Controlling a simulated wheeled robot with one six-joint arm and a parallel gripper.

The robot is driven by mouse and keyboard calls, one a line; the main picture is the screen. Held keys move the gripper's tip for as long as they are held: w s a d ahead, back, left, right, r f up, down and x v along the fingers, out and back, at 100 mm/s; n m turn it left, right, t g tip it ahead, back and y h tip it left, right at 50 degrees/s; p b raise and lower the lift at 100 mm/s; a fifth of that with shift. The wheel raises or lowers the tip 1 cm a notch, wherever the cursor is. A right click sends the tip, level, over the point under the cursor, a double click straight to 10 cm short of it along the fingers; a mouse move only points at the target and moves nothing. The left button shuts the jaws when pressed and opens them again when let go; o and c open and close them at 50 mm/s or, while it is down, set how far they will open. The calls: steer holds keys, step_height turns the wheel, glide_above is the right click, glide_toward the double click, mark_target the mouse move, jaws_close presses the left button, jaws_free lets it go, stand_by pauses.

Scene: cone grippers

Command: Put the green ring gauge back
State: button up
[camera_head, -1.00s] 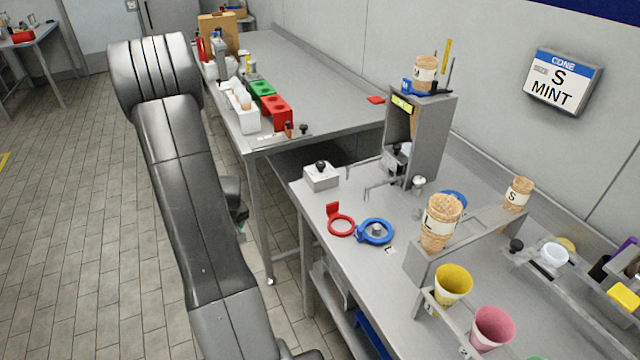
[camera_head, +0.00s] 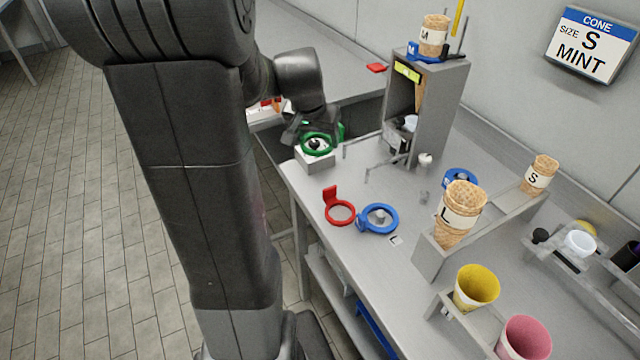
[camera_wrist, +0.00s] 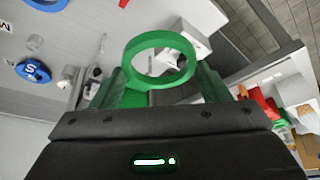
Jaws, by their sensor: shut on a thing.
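My gripper (camera_head: 312,128) is shut on the green ring gauge (camera_wrist: 130,58), by its tab between the fingers in the wrist view. In the head view the green ring (camera_head: 303,143) appears over the grey block with a black knob (camera_head: 317,164) at the near bench's far left corner. The knob shows through the ring; I cannot tell whether ring and block touch. A red ring gauge (camera_head: 329,216) and a blue ring gauge (camera_head: 391,228) lie flat on the bench. The blue one has a small post inside it.
A grey dispenser tower (camera_head: 440,118) stands right of the gripper, with thin rods jutting toward it. Another blue ring (camera_head: 460,174) lies behind a holder (camera_head: 432,262) with cones marked L and S. A sign (camera_head: 590,45) reads cone size S mint. Bare bench lies before the block.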

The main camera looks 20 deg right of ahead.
step_height(320, 180, down, 9)
steer(key=shift+f, duration=0.1)
stand_by(0.3)
steer(key=shift+f+b, duration=0.35)
steer(key=shift+b, duration=0.25)
steer(key=shift+f+b, duration=0.3)
steer(key=shift+b, duration=0.05)
steer(key=o, duration=1)
steer(key=shift+o, duration=0.2)
steer(key=shift+r, duration=0.1)
